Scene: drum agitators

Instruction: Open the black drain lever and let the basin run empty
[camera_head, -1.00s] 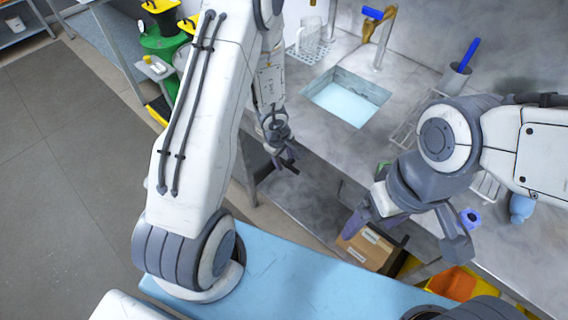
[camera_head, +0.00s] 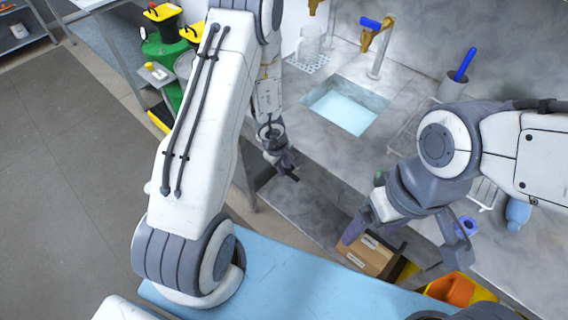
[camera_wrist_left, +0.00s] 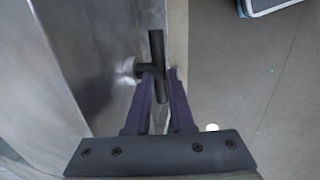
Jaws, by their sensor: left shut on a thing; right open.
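The black drain lever (camera_wrist_left: 158,68) shows in the left wrist view as a dark T-shaped handle on a pale round fitting at the metal side of the counter. My left gripper (camera_wrist_left: 162,76) is shut on it, with a finger on each side of its stem. In the head view my left gripper (camera_head: 284,163) is at the counter's front side; the lever is hard to make out there. The basin (camera_head: 385,101) is sunk in the counter and holds pale blue water (camera_head: 342,110). My right gripper (camera_head: 405,238) is open and empty near the front edge.
A brass tap (camera_head: 375,36) with a blue handle stands behind the basin. A cardboard box (camera_head: 370,257) sits low below my right gripper.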

